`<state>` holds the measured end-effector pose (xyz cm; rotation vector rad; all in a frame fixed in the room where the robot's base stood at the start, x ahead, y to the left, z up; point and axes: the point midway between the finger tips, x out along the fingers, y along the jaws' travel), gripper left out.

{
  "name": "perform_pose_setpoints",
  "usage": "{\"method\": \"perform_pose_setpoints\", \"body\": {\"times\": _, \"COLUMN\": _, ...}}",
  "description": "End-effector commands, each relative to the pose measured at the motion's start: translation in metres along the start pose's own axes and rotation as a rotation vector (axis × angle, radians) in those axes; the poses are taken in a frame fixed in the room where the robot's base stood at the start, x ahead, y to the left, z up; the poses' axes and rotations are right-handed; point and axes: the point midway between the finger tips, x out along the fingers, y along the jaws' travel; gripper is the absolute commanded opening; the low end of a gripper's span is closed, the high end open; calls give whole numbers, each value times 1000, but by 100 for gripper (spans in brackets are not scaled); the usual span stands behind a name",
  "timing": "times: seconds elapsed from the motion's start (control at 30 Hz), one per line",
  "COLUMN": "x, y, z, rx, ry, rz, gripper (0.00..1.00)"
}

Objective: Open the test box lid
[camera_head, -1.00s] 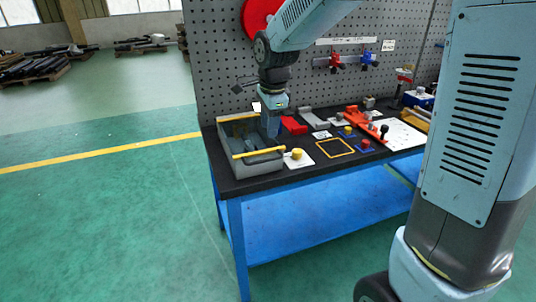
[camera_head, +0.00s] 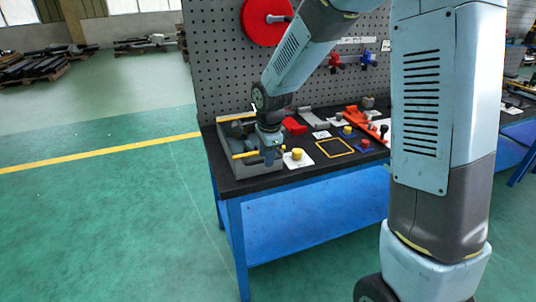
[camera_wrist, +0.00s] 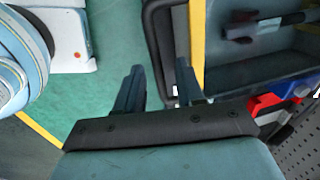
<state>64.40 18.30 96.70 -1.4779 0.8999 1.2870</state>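A grey open-topped box (camera_head: 228,163) with yellow bars along its edges stands on the left end of the bench. No raised lid shows on it, and I cannot tell which part is the test box lid. My gripper (camera_head: 271,160) is low over the box's front right corner, by the yellow bar. In the wrist view my gripper (camera_wrist: 158,85) has its fingers apart with nothing clearly gripped. A dark curved rim (camera_wrist: 153,40) runs between the fingers, and the yellow bar (camera_wrist: 197,45) passes beside the right finger. Contact cannot be told.
Right of the box are a white plate with a yellow knob (camera_head: 297,154), a red block (camera_head: 294,126) and a yellow square outline (camera_head: 335,147). A perforated panel (camera_head: 225,60) stands behind.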

Motion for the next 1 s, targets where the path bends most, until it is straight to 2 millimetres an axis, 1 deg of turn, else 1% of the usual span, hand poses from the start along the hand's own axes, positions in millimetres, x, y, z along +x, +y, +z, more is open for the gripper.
{"method": "perform_pose_setpoints", "body": {"times": 0.13, "x": 0, "y": 0, "z": 0, "rx": 0, "ry": 0, "rz": 0, "gripper": 37}}
{"method": "perform_pose_setpoints", "body": {"times": 0.5, "x": 0, "y": 0, "z": 0, "rx": 0, "ry": 0, "rz": 0, "gripper": 2}}
{"method": "perform_pose_setpoints", "body": {"times": 0.53, "x": 0, "y": 0, "z": 0, "rx": -1, "ry": 0, "rz": 0, "gripper": 0}}
{"method": "perform_pose_setpoints", "body": {"times": 0.97, "x": -1, "y": -1, "z": 0, "rx": 0, "ry": 0, "rz": -3, "gripper": 0}}
{"method": "perform_pose_setpoints", "body": {"times": 1.0, "x": -1, "y": 0, "z": -4, "rx": 1, "ry": 0, "rz": -3, "gripper": 0}}
